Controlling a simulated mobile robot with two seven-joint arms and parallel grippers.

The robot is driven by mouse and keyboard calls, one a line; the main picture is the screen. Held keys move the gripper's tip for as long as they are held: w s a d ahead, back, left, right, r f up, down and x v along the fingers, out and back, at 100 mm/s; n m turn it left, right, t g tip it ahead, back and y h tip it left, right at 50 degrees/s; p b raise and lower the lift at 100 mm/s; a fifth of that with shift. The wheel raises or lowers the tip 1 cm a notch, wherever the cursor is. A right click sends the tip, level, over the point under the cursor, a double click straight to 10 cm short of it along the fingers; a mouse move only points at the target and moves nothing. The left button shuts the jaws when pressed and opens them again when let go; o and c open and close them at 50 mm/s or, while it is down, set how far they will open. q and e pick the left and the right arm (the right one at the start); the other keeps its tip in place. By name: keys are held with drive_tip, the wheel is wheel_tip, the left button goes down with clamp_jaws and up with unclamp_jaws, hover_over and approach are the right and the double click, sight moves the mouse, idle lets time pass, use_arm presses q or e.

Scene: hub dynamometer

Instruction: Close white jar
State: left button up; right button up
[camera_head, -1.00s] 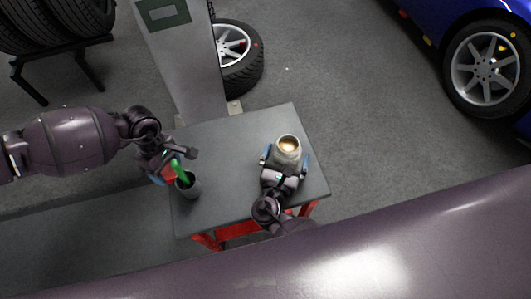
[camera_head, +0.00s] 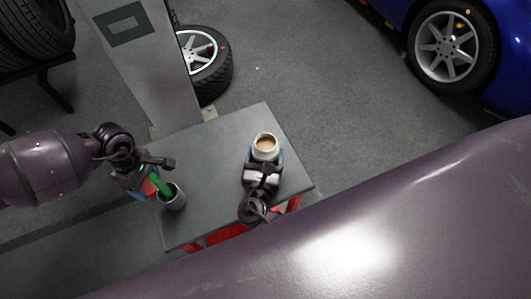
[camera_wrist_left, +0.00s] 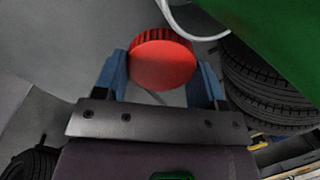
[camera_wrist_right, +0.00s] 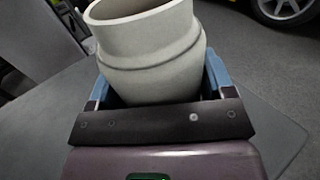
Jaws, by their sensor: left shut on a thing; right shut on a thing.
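The white jar (camera_head: 265,144) stands upright on the grey table, its top open and brown inside. My right gripper (camera_head: 264,157) is shut on it, with blue fingers on both sides; the right wrist view shows the jar wall (camera_wrist_right: 150,55) between them. My left gripper (camera_head: 152,181) is shut on a red round lid with a ridged edge (camera_wrist_left: 162,62), held at the table's left side, away from the jar. In the head view the lid (camera_head: 150,187) is partly hidden by the gripper.
A grey cup (camera_head: 176,202) with a green object (camera_head: 162,185) in it stands at the table's left, close beside my left gripper. The grey table (camera_head: 215,155) is clear between cup and jar. A grey pillar (camera_head: 150,75) and a loose wheel (camera_head: 212,75) are behind the table.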

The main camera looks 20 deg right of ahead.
use_arm(q)
drive_tip(key=w+r+t+p, duration=0.1)
drive_tip(key=r+p, duration=0.2)
drive_tip(key=r, duration=0.4)
drive_tip(key=w+r+t+p, duration=0.1)
drive_tip(key=w+r+p, duration=0.1)
drive_tip(key=r, duration=0.6)
drive_tip(key=shift+w+p, duration=0.3)
drive_tip(key=shift+p, duration=0.35)
use_arm(e)
wheel_tip(320, 180, up, 20)
drive_tip(key=o, duration=0.5)
drive_tip(key=c, duration=0.7)
use_arm(q)
drive_tip(key=shift+w+r, duration=0.1)
drive_tip(key=shift+r, duration=0.55)
use_arm(e)
drive_tip(key=shift+s+d+r+n+t+y, duration=0.4)
drive_tip(key=shift+d+r+n+y, duration=0.65)
drive_tip(key=shift+r+y, duration=0.55)
drive_tip(key=shift+s+d+r+n+t+y, duration=0.25)
drive_tip(key=shift+d+r+n+t+y, duration=0.3)
drive_tip(key=shift+d+r+n+y, duration=0.75)
drive_tip(key=shift+s+d+r+n+t+y, duration=0.4)
drive_tip(key=shift+d+r+n+y, duration=0.4)
drive_tip(key=shift+r+y, duration=1)
